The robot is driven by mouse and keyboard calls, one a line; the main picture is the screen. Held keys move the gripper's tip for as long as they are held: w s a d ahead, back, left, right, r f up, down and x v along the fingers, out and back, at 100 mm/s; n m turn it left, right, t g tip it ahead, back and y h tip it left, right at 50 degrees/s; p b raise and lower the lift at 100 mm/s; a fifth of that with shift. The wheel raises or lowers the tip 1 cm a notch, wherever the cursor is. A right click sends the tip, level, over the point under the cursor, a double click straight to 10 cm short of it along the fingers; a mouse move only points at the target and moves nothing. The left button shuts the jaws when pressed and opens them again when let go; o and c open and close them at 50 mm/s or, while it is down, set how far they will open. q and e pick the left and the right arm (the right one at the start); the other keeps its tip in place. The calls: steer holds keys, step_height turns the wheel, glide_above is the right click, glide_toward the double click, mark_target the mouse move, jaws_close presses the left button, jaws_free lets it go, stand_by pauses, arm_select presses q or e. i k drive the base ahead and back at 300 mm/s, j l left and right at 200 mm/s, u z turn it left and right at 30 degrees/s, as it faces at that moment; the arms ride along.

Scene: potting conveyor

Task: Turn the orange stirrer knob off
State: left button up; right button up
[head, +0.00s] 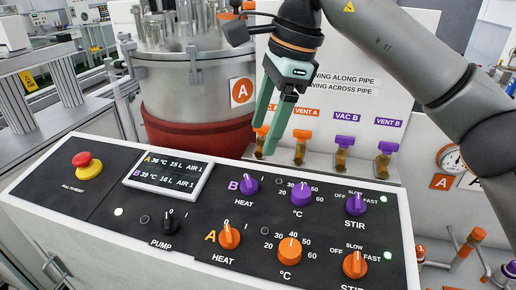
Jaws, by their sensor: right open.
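The orange stirrer knob (355,265) is at the lower right of the black control panel (130,215), under the marks OFF, SLOW and FAST. Its pointer looks to be upward, near SLOW, but is small to read. A green light (388,255) beside it is lit. My right gripper (266,137) hangs fingers down above the panel's back edge, up and to the left of that knob. It is open and empty, apart from the panel. My left gripper is not in view.
A purple stir knob (356,204) sits just behind the orange one. Orange and purple heat and temperature knobs are to the left, with a display (168,179) and a red stop button (86,165). Orange and purple valves (300,146) and a steel tank (190,85) stand behind.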

mark_target(355, 267)
steer(key=k, duration=1)
